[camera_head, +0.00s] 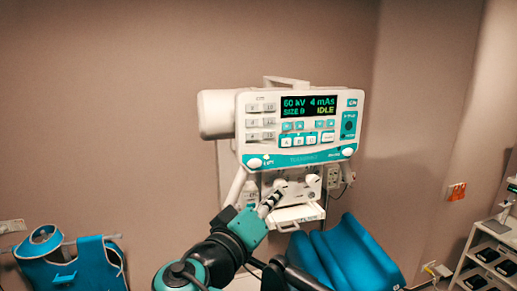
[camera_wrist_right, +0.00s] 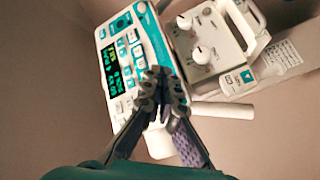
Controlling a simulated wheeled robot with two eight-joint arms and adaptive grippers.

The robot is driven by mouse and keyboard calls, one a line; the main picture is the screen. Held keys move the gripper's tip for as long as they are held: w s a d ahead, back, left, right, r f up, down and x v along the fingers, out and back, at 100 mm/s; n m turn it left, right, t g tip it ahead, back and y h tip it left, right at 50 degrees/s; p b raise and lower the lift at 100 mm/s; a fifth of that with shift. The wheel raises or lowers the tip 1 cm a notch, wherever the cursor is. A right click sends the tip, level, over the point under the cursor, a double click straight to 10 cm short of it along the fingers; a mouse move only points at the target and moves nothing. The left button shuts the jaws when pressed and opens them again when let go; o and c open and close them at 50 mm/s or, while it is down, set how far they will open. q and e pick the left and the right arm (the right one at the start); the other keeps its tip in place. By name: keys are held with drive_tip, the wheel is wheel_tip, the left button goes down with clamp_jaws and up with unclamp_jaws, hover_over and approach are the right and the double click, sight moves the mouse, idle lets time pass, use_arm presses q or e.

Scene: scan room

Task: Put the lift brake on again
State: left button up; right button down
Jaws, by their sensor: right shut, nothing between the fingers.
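The mobile X-ray unit's white and teal control panel (camera_head: 300,126) faces me, its screen (camera_head: 309,105) reading 60 kV, 4 mAs, SIZE 9, IDLE. White round knobs sit at its lower left (camera_head: 255,163) and lower right (camera_head: 348,152) corners, with small labels that I cannot read surely. I cannot tell which control is the lift brake. My right gripper (camera_head: 271,203) is shut and empty, below the panel, in front of the white box with dials (camera_head: 306,186). In the right wrist view its closed fingertips (camera_wrist_right: 165,83) overlap the panel's teal lower edge. My left gripper is out of view.
The wrist view shows the box's dials (camera_wrist_right: 203,55) and white handle (camera_wrist_right: 247,28) close by. A white shelf cart (camera_head: 488,255) is far right. Wall space above the panel is clear.

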sight(255, 163)
drive_tip(key=shift+a+r, duration=0.5)
drive_tip(key=shift+r, duration=0.4)
drive_tip(key=w+a, duration=0.2)
drive_tip(key=w, duration=0.6)
drive_tip(key=shift+w+a, duration=0.15)
drive_tip(key=shift+a, duration=0.2)
drive_tip(key=shift+w, duration=0.1)
idle(0.8)
drive_tip(key=shift+w+a, duration=0.1)
drive_tip(key=shift+w, duration=0.2)
